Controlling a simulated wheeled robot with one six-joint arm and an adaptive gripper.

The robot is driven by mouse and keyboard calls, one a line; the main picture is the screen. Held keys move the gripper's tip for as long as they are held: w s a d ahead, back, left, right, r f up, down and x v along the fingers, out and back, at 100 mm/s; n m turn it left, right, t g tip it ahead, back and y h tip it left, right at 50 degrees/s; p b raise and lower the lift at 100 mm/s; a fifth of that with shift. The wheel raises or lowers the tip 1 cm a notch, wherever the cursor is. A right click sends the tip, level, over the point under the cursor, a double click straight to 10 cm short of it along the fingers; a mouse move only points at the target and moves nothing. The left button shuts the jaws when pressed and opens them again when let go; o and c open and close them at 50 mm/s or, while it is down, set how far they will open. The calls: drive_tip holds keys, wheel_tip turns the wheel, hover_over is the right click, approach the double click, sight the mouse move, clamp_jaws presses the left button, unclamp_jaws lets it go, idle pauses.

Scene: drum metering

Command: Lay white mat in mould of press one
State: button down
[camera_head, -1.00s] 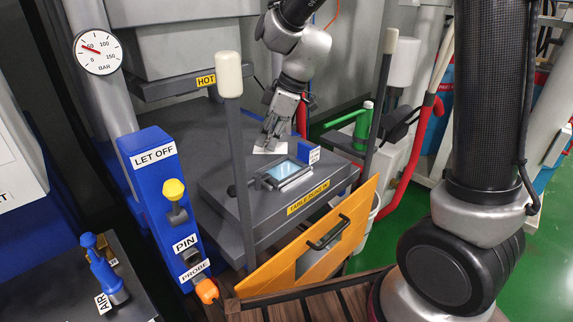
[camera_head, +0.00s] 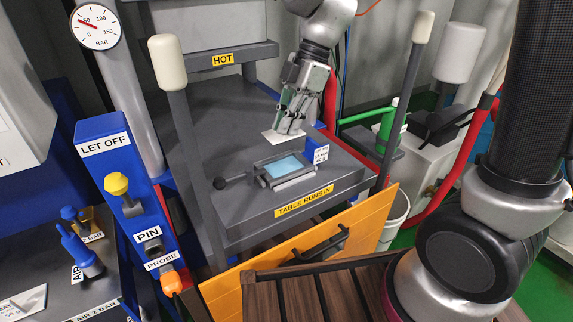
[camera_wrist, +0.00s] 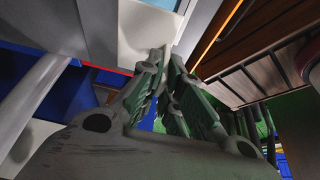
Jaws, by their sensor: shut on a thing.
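The white mat (camera_head: 272,137) is a thin white sheet at the tips of my gripper (camera_head: 290,128). My gripper is shut on the mat's edge, and the mat hangs just behind the mould, apart from it as far as I can tell. In the wrist view the mat (camera_wrist: 138,40) shows pale beyond the fingertips (camera_wrist: 165,58). The mould (camera_head: 286,168) is a small grey frame with a light blue inside and a dark side handle, on the press table (camera_head: 240,219). The inside of the mould is in view and shows no mat.
A blue block with a white label (camera_head: 318,148) stands right of the mould. Two grey posts with pale caps (camera_head: 168,62) rise at the table's sides. The orange guard (camera_head: 300,255) stands in front. The hot platen (camera_head: 215,62) overhangs the table's back.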

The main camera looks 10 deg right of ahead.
wheel_tip(320, 180, down, 10)
drive_tip(key=shift+r, duration=0.1)
idle(0.4)
drive_tip(key=c, duration=1.6)
unclamp_jaws()
drive_tip(key=v, duration=1.2)
